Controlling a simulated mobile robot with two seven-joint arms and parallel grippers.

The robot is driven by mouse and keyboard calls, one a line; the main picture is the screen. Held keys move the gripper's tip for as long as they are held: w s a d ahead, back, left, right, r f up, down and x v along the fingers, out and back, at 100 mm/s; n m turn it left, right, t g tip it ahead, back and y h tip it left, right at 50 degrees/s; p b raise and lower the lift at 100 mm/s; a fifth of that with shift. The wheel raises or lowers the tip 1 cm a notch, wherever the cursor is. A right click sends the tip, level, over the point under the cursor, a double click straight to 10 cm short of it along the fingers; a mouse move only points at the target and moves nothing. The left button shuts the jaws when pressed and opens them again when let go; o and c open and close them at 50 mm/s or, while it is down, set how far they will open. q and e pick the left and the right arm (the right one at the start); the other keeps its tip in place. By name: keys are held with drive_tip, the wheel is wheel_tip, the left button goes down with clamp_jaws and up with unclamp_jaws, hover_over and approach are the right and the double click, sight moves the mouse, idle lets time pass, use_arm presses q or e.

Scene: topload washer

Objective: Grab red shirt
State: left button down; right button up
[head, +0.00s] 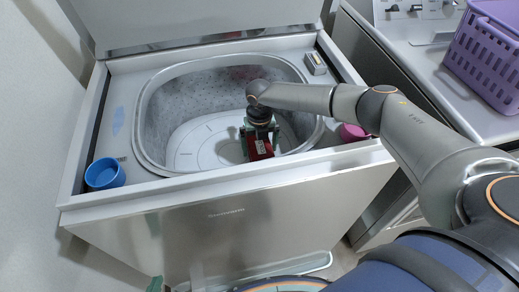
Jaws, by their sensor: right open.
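The washer tub (190,150) stands open, with a grey perforated wall and a pale floor. A dark red patch (245,73) shows at the tub's back wall, partly behind my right arm; it looks like cloth, but its shape is unclear. My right gripper (259,150) is inside the tub opening near the front, pointing down, open. Red with a pale label shows at the gripper; I cannot tell whether it is part of the gripper. The patch is farther back, apart from the gripper. Only a small greenish tip of my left gripper (155,284) shows at the bottom edge.
A blue cup (105,174) stands on the washer's front left corner. A pink cup (353,132) is at the front right, partly behind my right arm. The raised lid (200,22) is behind the tub. A purple basket (488,55) stands on the machine at right.

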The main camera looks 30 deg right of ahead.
drive_tip(key=shift+c, duration=0.2)
drive_tip(key=c, duration=1.4)
drive_tip(key=shift+r, duration=0.1)
